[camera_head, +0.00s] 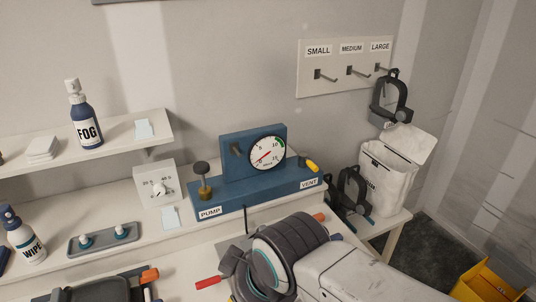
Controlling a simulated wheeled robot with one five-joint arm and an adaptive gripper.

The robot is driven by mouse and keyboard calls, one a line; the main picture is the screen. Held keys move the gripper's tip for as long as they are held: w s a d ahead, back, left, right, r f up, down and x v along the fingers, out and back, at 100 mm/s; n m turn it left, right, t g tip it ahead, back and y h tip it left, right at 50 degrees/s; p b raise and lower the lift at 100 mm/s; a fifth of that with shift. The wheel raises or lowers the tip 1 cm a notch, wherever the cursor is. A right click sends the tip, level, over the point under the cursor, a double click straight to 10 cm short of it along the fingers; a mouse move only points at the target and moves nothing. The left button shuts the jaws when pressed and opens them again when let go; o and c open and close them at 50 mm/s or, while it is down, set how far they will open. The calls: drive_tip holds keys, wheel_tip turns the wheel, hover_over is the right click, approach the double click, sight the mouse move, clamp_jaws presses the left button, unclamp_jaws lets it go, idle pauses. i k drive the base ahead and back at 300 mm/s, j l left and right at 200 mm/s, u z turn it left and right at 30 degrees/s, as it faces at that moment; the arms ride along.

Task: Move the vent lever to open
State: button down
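The vent lever (312,165) is a short yellow-orange handle with a dark base, at the right end of a blue pump unit (252,187), above a label reading VENT. It tilts down to the right. I see no open or closed marking. The unit carries a round gauge (267,153), its red needle pointing lower left, and a brass, dark-knobbed pump (204,182) at the PUMP label. My arm reaches in from the lower right; my gripper (243,272) is in front of and below the unit, apart from the lever. Its fingers are mostly hidden by its own body.
A white dial box (156,184) stands left of the unit. A shelf (100,150) holds a FOG bottle (84,118). Dark clamp-like items (352,190) and a white bin (390,180) stand to the right. A red-tipped part (208,282) shows beside my gripper.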

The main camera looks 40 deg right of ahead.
sight(303, 161)
drive_tip(key=z, duration=1.25)
